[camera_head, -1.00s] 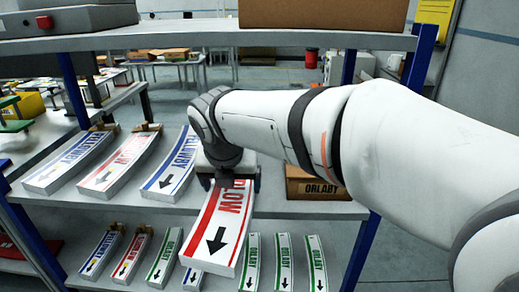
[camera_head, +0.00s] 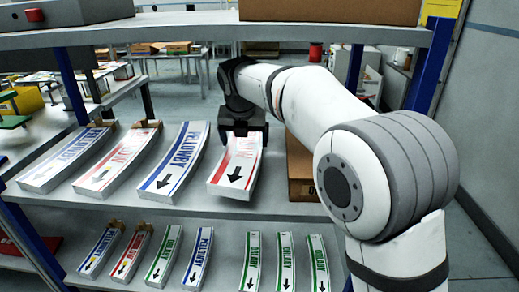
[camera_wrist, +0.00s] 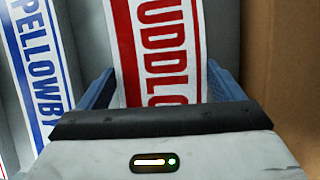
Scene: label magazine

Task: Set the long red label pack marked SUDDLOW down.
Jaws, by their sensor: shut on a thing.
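The long red label pack marked SUDDLOW (camera_head: 236,172) is white with red print, red edge lines and a black arrow. In the head view it is at the middle shelf, right of a blue PELLOWBY pack. My gripper (camera_head: 243,132) is shut on its far end from above. In the wrist view the red pack (camera_wrist: 160,45) runs between my two blue-grey fingers, with the letters UDDLO showing. Whether its underside touches the shelf, I cannot tell.
The blue PELLOWBY pack (camera_head: 175,165) lies close on the left, also in the wrist view (camera_wrist: 35,70). A cardboard box (camera_head: 301,170) stands close on the right. The upper shelf (camera_head: 200,31) is above. Several smaller packs lie on the lower shelf.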

